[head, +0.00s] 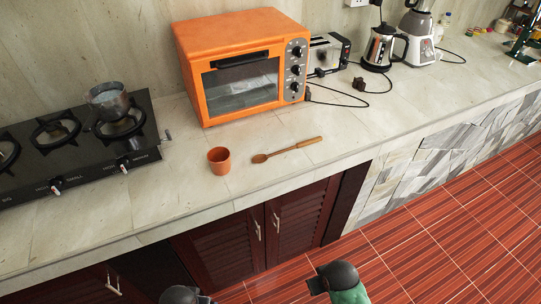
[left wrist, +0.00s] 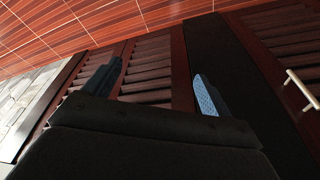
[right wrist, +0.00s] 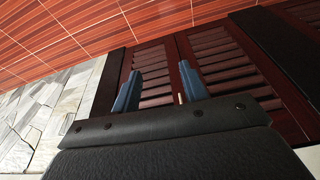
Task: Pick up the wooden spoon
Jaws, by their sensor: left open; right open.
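The wooden spoon (head: 287,150) lies flat on the stone counter in the head view, its bowl to the left and its handle pointing right and slightly back. It is in front of the orange oven and right of a small terracotta cup. My left gripper (left wrist: 155,88) is open and empty in the left wrist view, facing the dark cabinet doors. My right gripper (right wrist: 160,92) is open and empty in the right wrist view, also facing the cabinet. The spoon is in neither wrist view.
The terracotta cup (head: 219,160) stands left of the spoon. The orange toaster oven (head: 245,65) is behind it. A gas stove (head: 75,145) with a metal pot (head: 108,101) is at left. A toaster, kettle and blender stand back right. The counter's front edge is clear.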

